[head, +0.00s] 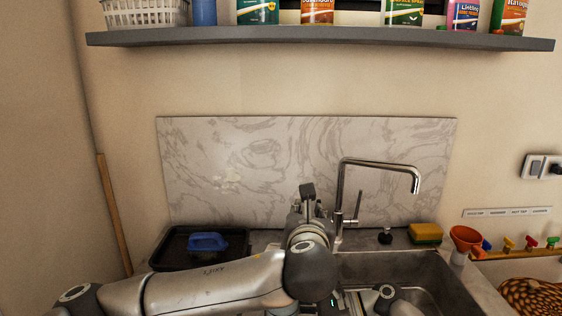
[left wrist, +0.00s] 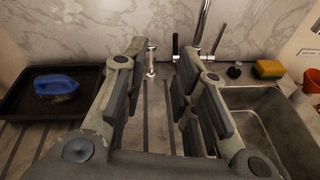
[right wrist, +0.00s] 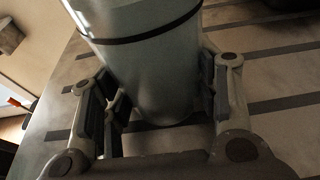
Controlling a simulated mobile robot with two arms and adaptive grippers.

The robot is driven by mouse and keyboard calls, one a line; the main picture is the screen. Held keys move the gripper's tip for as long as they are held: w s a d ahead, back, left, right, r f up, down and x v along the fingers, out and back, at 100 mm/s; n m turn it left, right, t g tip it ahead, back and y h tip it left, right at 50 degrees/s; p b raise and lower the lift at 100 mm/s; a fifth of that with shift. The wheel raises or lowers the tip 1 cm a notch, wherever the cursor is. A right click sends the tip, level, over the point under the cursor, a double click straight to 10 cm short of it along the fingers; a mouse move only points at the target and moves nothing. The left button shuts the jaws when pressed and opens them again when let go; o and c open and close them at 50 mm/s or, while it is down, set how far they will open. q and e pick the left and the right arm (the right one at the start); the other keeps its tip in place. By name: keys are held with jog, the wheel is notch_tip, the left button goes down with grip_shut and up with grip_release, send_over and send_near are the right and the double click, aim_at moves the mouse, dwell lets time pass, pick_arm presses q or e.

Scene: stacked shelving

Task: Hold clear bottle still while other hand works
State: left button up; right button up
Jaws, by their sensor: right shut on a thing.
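The clear bottle (right wrist: 155,65) is a pale, see-through cylinder with a dark band, close up in the right wrist view. My right gripper (right wrist: 160,95) has a finger on each side of it and is shut on it. The bottle's top is out of that view, and I cannot make the bottle out in the head view. My left gripper (left wrist: 161,68) is open and empty above the ribbed drainboard. In the head view, my left gripper (head: 307,195) is in front of the marbled backsplash, left of the tap.
A chrome tap (head: 362,185) rises behind the sink (head: 390,262). A black tray (head: 172,247) holding a blue-handled brush (head: 208,242) is at left. A yellow sponge (head: 425,233) and an orange funnel (head: 465,238) are at right. A loaded shelf (head: 300,37) hangs above.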

pick_arm(q)
jog(key=a+n+y, duration=0.1)
jog(key=n+y, duration=0.1)
jog(key=w+a+n+g+y, duration=0.1)
jog(key=n+y, duration=0.1)
jog(key=y, duration=0.1)
jog(key=a+n+y, duration=0.2)
jog(key=y, duration=0.1)
jog(key=shift+w+a+g, duration=0.1)
jog(key=shift+w+g, duration=0.2)
jog(key=shift+w, duration=0.05)
jog(key=shift+f, duration=0.15)
